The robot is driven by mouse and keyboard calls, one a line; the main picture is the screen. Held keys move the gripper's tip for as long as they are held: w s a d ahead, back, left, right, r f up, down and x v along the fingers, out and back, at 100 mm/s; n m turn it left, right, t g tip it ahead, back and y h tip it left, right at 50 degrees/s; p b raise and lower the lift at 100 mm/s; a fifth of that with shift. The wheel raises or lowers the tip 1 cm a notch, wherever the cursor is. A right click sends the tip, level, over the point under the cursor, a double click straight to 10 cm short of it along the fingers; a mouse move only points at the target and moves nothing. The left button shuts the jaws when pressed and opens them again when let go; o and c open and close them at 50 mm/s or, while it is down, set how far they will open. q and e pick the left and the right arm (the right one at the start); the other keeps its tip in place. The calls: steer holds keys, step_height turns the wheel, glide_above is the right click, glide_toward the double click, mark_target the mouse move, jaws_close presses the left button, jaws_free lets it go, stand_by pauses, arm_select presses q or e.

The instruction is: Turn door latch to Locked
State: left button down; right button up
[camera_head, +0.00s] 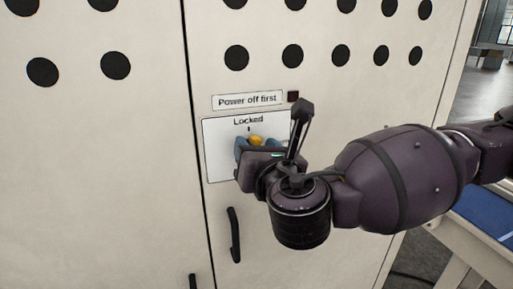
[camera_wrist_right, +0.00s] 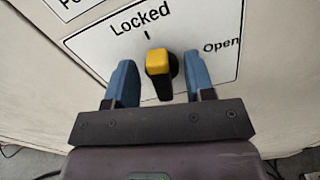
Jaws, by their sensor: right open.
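The door latch (camera_head: 256,141) is a yellow knob on a white plate (camera_head: 222,160) on the cabinet door. In the right wrist view the yellow latch (camera_wrist_right: 158,62) stands on a dark round base, just below the "Locked" mark, and appears to point up toward it. "Open" is printed to the right on the plate (camera_wrist_right: 215,25). My right gripper (camera_head: 257,147) is open, with its blue fingers on either side of the latch. In the right wrist view the fingers (camera_wrist_right: 160,85) show gaps on both sides of the knob. The left gripper is not in view.
Round black holes run across the cabinet (camera_head: 90,170) above. A blue-topped table (camera_head: 485,213) stands at the right.

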jaws_close()
steer(key=shift+s+a+n+p, duration=0.1)
steer(key=shift+n+p, duration=0.25)
steer(key=shift+n, duration=1.15)
steer(key=o, duration=0.5)
jaws_free()
steer(key=shift+v, duration=3)
